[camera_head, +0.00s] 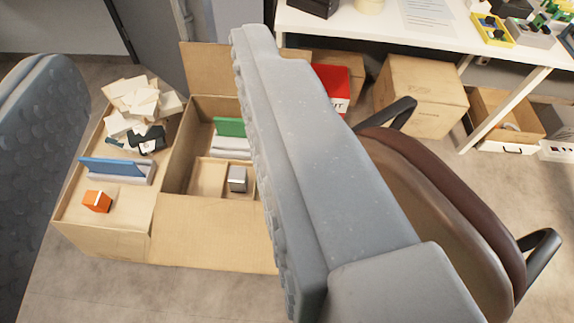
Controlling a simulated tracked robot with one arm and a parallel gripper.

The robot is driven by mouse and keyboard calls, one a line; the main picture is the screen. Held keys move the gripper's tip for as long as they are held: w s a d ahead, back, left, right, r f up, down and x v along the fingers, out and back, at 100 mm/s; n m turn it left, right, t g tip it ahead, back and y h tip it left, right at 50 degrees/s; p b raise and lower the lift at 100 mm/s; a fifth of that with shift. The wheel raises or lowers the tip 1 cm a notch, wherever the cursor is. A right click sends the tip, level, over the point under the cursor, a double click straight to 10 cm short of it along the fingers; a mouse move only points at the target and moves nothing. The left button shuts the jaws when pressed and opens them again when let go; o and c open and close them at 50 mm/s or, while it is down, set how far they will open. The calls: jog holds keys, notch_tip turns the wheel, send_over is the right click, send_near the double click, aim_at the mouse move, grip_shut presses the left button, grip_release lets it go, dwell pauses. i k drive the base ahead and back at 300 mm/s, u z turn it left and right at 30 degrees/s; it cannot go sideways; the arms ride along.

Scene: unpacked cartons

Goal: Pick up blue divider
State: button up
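The blue divider (113,167) stands upright in a grey holder (122,178) in the left part of the carton, at the left of the view. My gripper (150,165) frames the view with one large grey finger at the far left edge and the other across the middle. The fingers are wide apart with nothing between them close up. The divider lies beyond the gap, at a distance, and touches neither finger. The right finger hides part of the carton's right side.
Beside the divider are an orange block (97,201) and a pile of pale scraps (140,102). A green divider (230,127) and a grey block (237,179) sit in the open carton (178,150). A brown chair (440,195) and a white table (390,30) stand to the right.

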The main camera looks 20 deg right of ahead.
aim_at(96, 165)
jog(key=z, duration=0.2)
jog(key=i, duration=0.8)
jog(key=z, duration=1.25)
jog(key=k, duration=0.4)
jog(key=u, duration=0.2)
